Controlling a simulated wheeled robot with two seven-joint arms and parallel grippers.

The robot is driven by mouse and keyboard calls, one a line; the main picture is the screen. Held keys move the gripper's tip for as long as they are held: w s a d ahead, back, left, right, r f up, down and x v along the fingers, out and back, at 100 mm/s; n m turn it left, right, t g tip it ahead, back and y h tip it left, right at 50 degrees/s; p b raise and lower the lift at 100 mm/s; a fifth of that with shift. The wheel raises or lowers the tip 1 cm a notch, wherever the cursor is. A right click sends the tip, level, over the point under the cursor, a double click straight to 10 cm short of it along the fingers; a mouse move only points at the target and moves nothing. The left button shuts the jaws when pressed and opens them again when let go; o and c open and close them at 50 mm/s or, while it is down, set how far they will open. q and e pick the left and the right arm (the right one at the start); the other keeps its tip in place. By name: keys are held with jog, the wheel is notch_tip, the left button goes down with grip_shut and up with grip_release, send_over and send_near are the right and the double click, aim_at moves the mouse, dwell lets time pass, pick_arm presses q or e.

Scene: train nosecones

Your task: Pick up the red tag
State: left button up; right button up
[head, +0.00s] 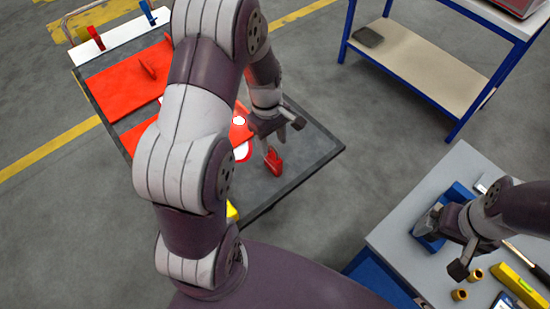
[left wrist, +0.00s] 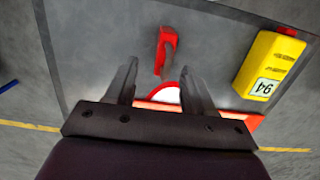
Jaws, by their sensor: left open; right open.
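The red tag (head: 273,161) lies on the dark table (head: 310,158), near its right part in the head view. My left gripper (head: 283,135) is just above and beside it, open and empty. In the left wrist view the red tag (left wrist: 166,50) is ahead of the open fingers (left wrist: 158,85), roughly between their lines and apart from them. My right gripper (head: 437,245) is over the grey workbench at the right, by a blue bin; its fingers are partly hidden.
Red panels (head: 125,85) cover the left of the dark table. A yellow block marked 94 (left wrist: 268,62) stands beside the red tag. The workbench (head: 400,240) holds a blue bin (head: 458,193), brass cylinders (head: 460,294) and a yellow level (head: 520,287). A blue-framed shelf (head: 430,65) stands behind.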

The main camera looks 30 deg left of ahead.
aim_at(273, 155)
pick_arm(q)
jog(key=f, duration=0.1)
jog(key=f+p, duration=0.1)
jog(key=f, duration=0.1)
jog(key=s+f, duration=0.1)
jog(key=f, duration=0.1)
jog(key=shift+s+d+p, duration=0.1)
jog(key=shift+d+p, duration=0.25)
jog(key=shift+f, duration=0.3)
jog(key=shift+d, duration=0.1)
grip_shut()
jog(key=shift+r, duration=0.1)
